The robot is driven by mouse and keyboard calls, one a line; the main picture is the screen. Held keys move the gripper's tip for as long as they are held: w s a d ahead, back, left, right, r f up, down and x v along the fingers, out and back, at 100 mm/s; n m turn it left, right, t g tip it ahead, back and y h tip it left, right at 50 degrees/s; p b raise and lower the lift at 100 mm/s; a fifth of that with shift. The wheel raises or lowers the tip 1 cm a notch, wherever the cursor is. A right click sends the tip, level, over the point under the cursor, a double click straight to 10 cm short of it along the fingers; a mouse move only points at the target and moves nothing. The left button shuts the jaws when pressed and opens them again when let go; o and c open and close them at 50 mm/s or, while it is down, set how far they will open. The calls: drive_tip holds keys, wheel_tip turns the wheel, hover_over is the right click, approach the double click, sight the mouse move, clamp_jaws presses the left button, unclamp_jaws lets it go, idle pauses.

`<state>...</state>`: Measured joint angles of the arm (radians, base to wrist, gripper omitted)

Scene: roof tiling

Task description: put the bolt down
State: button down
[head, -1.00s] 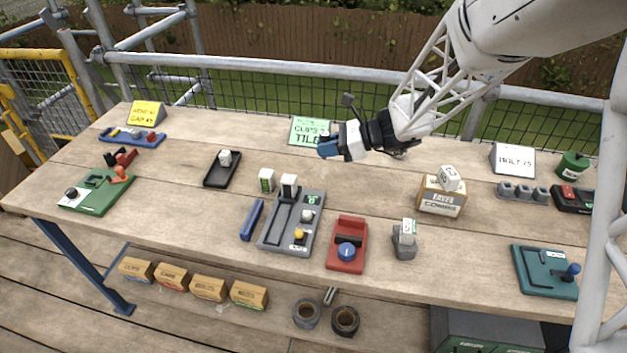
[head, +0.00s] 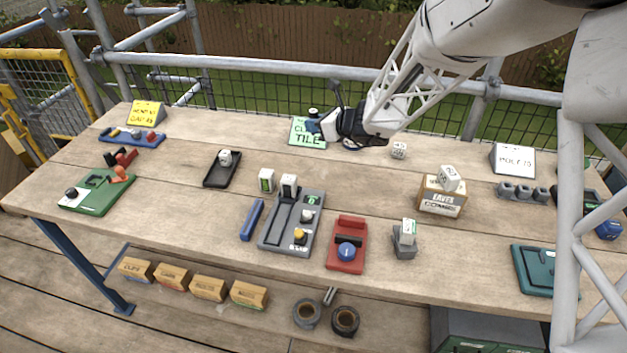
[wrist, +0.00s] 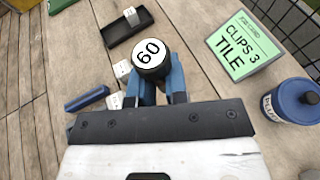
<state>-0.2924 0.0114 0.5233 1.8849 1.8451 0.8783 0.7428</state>
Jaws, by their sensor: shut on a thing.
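My gripper (wrist: 160,88) has two blue fingers, closed on a dark round piece with a white top marked 60, which I take to be the bolt (wrist: 149,57). In the wrist view its marked face points toward the camera, and its lower part is hidden between the fingers. In the head view my gripper (head: 312,127) is at the back of the bench, in front of the green sign (head: 304,139). A small dark shape at the fingertips there seems to be the bolt (head: 313,113). I cannot tell its height above the wood.
A blue lidded pot (wrist: 290,100) stands right of my gripper, near the green sign. A black tray (head: 221,170) with a white-topped piece lies to the left. Grey (head: 292,225) and red (head: 347,245) devices sit toward the front. Bare wood shows between them.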

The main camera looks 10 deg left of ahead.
hover_over(314, 180)
wheel_tip(314, 180, down, 7)
drive_tip(key=shift+f, duration=0.1)
idle(0.4)
drive_tip(key=shift+f, duration=3.05)
drive_tip(key=shift+f, duration=1.85)
drive_tip(key=shift+f, duration=0.15)
drive_tip(key=c, duration=1.1)
unclamp_jaws()
drive_tip(key=shift+r, duration=0.2)
